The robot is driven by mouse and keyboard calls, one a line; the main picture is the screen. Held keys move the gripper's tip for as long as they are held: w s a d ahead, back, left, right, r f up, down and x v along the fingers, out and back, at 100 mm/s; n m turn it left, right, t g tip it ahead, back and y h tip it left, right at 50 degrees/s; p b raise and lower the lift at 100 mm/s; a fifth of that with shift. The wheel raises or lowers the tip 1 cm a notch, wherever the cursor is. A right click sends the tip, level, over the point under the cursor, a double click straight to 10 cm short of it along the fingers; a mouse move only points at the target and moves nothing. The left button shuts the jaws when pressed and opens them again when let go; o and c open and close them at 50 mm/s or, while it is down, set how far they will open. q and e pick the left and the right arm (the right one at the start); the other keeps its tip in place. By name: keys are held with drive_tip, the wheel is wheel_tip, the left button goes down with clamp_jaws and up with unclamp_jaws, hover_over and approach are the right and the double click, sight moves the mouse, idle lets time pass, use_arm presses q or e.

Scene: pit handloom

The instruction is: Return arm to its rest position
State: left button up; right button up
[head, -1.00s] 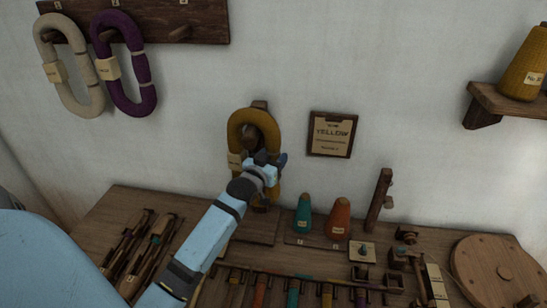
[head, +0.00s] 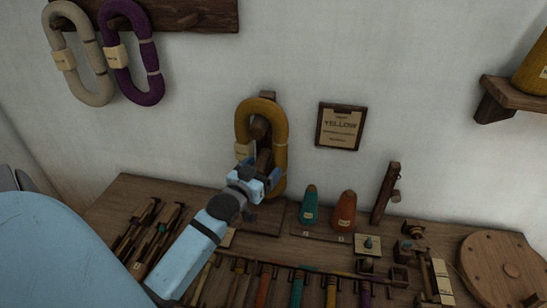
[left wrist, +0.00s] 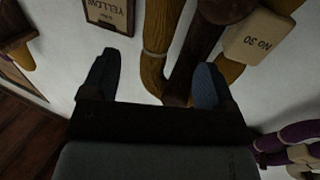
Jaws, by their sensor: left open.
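My left gripper (head: 262,178) is open in front of the lower part of a yellow yarn hank (head: 280,130). The hank hangs in a loop on a wooden peg (head: 260,128) at the wall and carries a pale tag. In the left wrist view, the two dark fingertips (left wrist: 155,82) are spread wide and nothing is clamped. One strand of the hank (left wrist: 154,60) and a dark wooden post show between and beyond them; I cannot tell the exact gap in depth. My left arm reaches up from the lower left. My right gripper is not in view.
A cream hank (head: 91,80) and a purple hank (head: 153,80) hang at upper left. A YELLOW sign (head: 340,127) is right of the peg. The bench below holds an orange cone (head: 344,212), a teal cone (head: 309,206), tools and a round wooden disc (head: 500,270).

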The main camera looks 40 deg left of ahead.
use_arm(q)
drive_tip(key=s+d+f+m+g+h, duration=0.1)
drive_tip(key=s+d+f+g+h, duration=0.1)
drive_tip(key=s+d+f, duration=0.4)
drive_tip(key=s+d+f+m+g+h, duration=0.2)
drive_tip(key=s+d+f+g, duration=0.1)
drive_tip(key=s+d+f, duration=0.3)
drive_tip(key=s+d+f+m+g+h, duration=0.1)
drive_tip(key=s+d+f+g+h, duration=0.1)
drive_tip(key=s+d+f, duration=0.4)
drive_tip(key=shift+s+d+f, duration=0.15)
drive_tip(key=shift+d+f, duration=0.5)
drive_tip(key=shift+d, duration=0.35)
drive_tip(key=shift+s+d+f, duration=0.1)
drive_tip(key=shift+d+f, duration=0.55)
drive_tip(key=shift+d, duration=0.35)
drive_tip(key=shift+s+d+f, duration=0.15)
drive_tip(key=shift+d+f, duration=0.5)
drive_tip(key=shift+d, duration=0.35)
wheel_tip(320, 180, up, 12)
drive_tip(key=a+p, duration=0.1)
drive_tip(key=p, duration=1.2)
drive_tip(key=shift+r+m+p, duration=0.25)
drive_tip(key=shift+m+p, duration=0.05)
drive_tip(key=shift+m, duration=0.1)
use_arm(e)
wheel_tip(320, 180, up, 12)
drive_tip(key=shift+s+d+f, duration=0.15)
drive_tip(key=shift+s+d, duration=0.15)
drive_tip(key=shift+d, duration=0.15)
